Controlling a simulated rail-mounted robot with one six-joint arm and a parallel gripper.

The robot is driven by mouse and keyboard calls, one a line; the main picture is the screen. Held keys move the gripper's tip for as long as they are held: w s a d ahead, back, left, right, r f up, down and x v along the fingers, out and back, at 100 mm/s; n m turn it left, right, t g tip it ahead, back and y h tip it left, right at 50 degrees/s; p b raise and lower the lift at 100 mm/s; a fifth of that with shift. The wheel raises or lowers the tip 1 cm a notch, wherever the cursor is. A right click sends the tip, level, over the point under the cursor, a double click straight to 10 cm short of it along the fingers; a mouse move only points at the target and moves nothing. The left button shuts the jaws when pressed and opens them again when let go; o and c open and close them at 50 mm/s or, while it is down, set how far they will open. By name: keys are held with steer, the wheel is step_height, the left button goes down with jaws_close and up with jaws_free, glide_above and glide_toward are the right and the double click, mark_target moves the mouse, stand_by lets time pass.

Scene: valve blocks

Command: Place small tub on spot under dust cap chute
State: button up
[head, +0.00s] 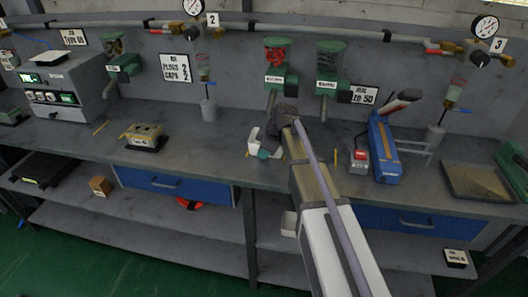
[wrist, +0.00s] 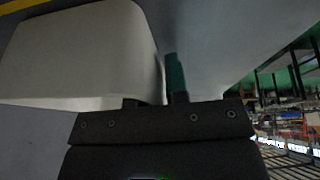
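A small white tub (head: 252,141) is at the bench's middle, beside the end of my arm and near the chute of the red-filled dispenser. My gripper (head: 267,150) is at the tub, with a teal fingertip against or just in front of it. In the wrist view the pale tub (wrist: 75,50) fills the upper left. My gripper's short fingers (wrist: 155,99) are close together at its edge, one mostly hidden by it. I cannot tell whether they pinch the tub, or whether it touches the bench. The dispenser labels are too small to read, and no marked spot shows clearly.
Dispensers with red (head: 277,54) and dark green (head: 332,60) contents hang above the bench; another (head: 113,48) hangs left. A yellow-topped block (head: 144,136) lies left. A blue press (head: 383,148) and a tray (head: 476,182) stand right. Bench between block and tub is mostly clear.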

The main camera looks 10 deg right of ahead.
steer(key=shift+o, duration=1.1)
steer(key=p+v, duration=1.2)
steer(key=v, duration=0.1)
steer(key=s+a+f+m+g+h, duration=0.1)
steer(key=s+a+m+h, duration=0.1)
steer(key=s+m, duration=0.4)
steer(key=s+a+f+m+g+h, duration=0.1)
steer(key=s+m, duration=0.6)
steer(key=s, duration=0.9)
steer(key=shift+a+g+h+b, duration=0.3)
steer(key=shift+a+h, duration=0.1)
steer(key=shift+a, duration=0.15)
